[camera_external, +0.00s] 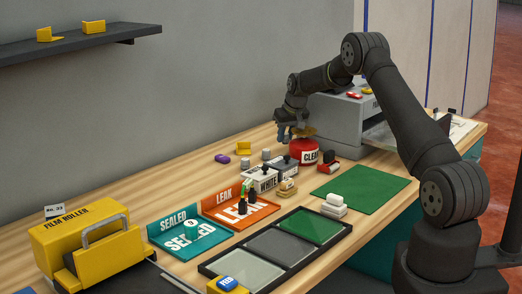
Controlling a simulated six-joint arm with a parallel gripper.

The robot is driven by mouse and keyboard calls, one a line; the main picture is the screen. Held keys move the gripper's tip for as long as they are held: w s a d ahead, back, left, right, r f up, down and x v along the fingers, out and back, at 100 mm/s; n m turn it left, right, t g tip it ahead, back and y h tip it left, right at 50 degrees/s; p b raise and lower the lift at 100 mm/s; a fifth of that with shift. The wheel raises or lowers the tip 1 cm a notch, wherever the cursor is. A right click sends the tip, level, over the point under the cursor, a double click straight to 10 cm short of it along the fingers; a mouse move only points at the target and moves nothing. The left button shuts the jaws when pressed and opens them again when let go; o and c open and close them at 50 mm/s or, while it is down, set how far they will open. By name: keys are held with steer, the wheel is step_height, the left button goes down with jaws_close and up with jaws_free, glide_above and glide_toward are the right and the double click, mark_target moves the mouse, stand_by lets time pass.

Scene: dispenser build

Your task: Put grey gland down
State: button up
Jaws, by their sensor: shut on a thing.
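My gripper (283,136) hangs pointing down over the back of the table, left of the red tub labelled CLEAN (303,151). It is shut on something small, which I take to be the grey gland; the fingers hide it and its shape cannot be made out. Two small grey cylinders stand on the table below and to the left of the gripper, one (266,154) nearer it and one (245,163) farther left. I cannot tell whether what I hold touches the table.
Labelled blocks (262,179) stand in front of the gripper. A yellow bracket (243,148) and a purple piece (222,159) lie to the left. A grey machine (335,120) stands behind at right. The green mat (360,189) has clear room.

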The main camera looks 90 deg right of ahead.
steer(key=shift+f, duration=0.6)
steer(key=o, duration=1)
steer(key=shift+c, duration=0.2)
steer(key=shift+r, duration=0.3)
steer(key=v, duration=1.2)
steer(key=shift+r, duration=0.4)
steer(key=shift+d+f, duration=0.1)
